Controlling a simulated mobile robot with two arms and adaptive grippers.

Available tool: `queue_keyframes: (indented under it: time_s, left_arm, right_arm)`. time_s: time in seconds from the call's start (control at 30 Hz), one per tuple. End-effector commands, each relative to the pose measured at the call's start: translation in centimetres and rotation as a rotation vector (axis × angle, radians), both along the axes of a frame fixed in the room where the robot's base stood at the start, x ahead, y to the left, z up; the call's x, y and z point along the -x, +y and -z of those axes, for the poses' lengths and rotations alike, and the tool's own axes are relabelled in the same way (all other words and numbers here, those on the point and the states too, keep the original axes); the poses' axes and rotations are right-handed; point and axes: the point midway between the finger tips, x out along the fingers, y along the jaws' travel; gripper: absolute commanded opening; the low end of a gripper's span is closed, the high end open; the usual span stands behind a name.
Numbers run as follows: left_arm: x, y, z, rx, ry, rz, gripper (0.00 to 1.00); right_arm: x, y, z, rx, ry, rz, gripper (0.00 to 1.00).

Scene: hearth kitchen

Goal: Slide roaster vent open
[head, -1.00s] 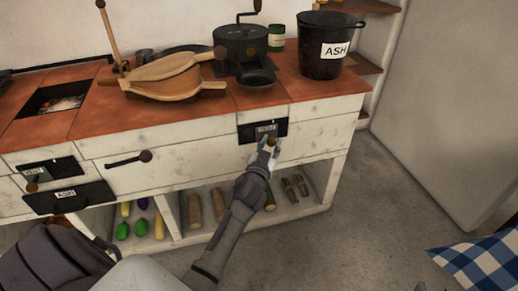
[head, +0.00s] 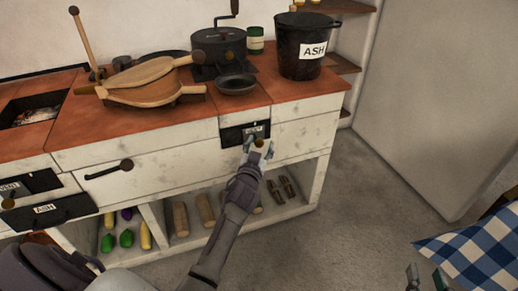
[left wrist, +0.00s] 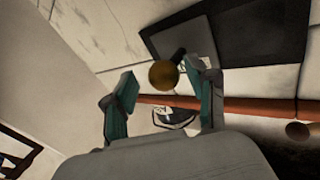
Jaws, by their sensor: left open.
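The roaster vent is a black plate (head: 231,136) in the white front of the counter, below the black roaster (head: 218,48). A small brass knob (head: 259,143) stands out near its right side. My left gripper (head: 258,150) is open in front of the knob, a finger on each side. In the left wrist view the knob (left wrist: 163,75) shows between the two fingertips (left wrist: 160,92), nearer the right one, and the black plate (left wrist: 262,30) is behind. I cannot tell whether a finger touches it. My right gripper (head: 426,277) shows only its fingertips, apart and empty.
Another vent (head: 30,183) and an ash drawer (head: 70,208) are at the left of the counter front. Bellows (head: 150,82), a pan (head: 236,84) and an ash bucket (head: 308,50) stand on top. A checked cloth (head: 478,250) is at lower right. Floor between is clear.

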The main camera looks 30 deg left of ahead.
Motion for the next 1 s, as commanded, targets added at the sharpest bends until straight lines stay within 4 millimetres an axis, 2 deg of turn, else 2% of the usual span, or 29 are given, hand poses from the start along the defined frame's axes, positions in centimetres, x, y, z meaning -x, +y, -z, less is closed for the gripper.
queue_keyframes:
  time_s: [0.17, 0.4, 0.6, 0.77, 1.0]
  left_arm:
    - [1.9, -0.6, 0.2, 0.003, 0.002, 0.0, 0.57]
    - [6.8, -2.0, 0.2, 0.003, 0.003, 0.001, 0.57]
    - [10.0, -3.0, 0.2, 0.003, 0.002, 0.002, 0.57]
    - [11.2, -3.3, 0.1, 0.002, 0.001, 0.002, 0.57]
    - [11.4, -3.4, 0.0, 0.001, -0.001, 0.002, 0.57]
  right_arm:
    - [0.0, 0.0, 0.0, 0.0, 0.0, 0.0, 0.4]
    - [0.0, 0.0, 0.0, 0.0, 0.0, 0.0, 0.4]
    - [0.0, 0.0, 0.0, 0.0, 0.0, 0.0, 0.4]
    - [0.0, 0.0, 0.0, 0.0, 0.0, 0.0, 0.4]
    - [0.0, 0.0, 0.0, 0.0, 0.0, 0.0, 0.4]
